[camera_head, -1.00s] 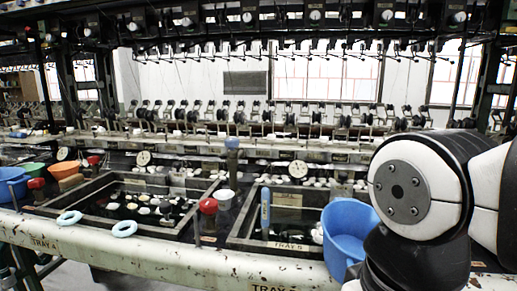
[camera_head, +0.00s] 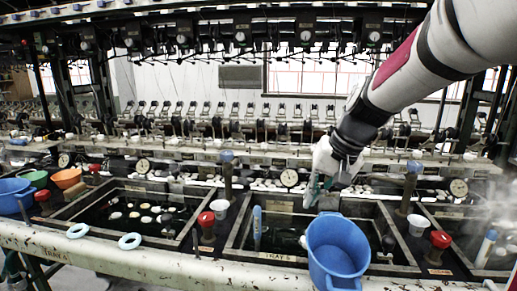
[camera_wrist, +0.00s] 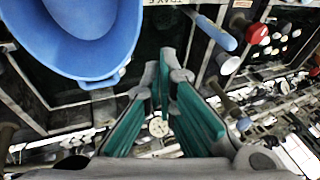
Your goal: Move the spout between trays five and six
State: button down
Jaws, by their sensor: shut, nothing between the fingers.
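A dark upright spout post with a blue cap (camera_head: 411,188) stands between tray five (camera_head: 250,252) and the tray to its right (camera_head: 450,217), which I take as tray six. It looks upright. My gripper (camera_head: 318,198) is over the back part of tray five, left of that post and apart from it. Its teal fingers come together at the tips in the wrist view (camera_wrist: 166,72) with nothing between them. I cannot make out this spout clearly in the wrist view.
A blue basin (camera_head: 337,250) stands at tray five's front right; it fills the wrist view's upper left (camera_wrist: 70,35). A white cup (camera_head: 418,224) and red knob (camera_head: 440,240) stand near the spout post. A blue-handled tool (camera_head: 257,225) stands at tray five's left.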

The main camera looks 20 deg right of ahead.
jog(key=w+d+r+m+h+p, duration=0.1)
jog(key=w+d+m+h+p, duration=0.15)
jog(key=d, duration=0.95)
jog(key=w+d+r+m+h+p, duration=0.1)
jog(key=w+d+h+p, duration=0.3)
jog(key=d, duration=0.8)
jog(key=w+d+r+m+h+p, duration=0.1)
jog(key=w+d+m+h+p, duration=0.15)
jog(key=d, duration=0.95)
notch_tip(320, 180, down, 8)
jog(key=w+d+n+p, duration=0.1)
jog(key=w+d+p, duration=0.1)
jog(key=shift+d, duration=0.15)
jog(key=shift+s+f+t, duration=0.1)
jog(key=shift+s+t, duration=0.05)
jog(key=shift+t, duration=0.15)
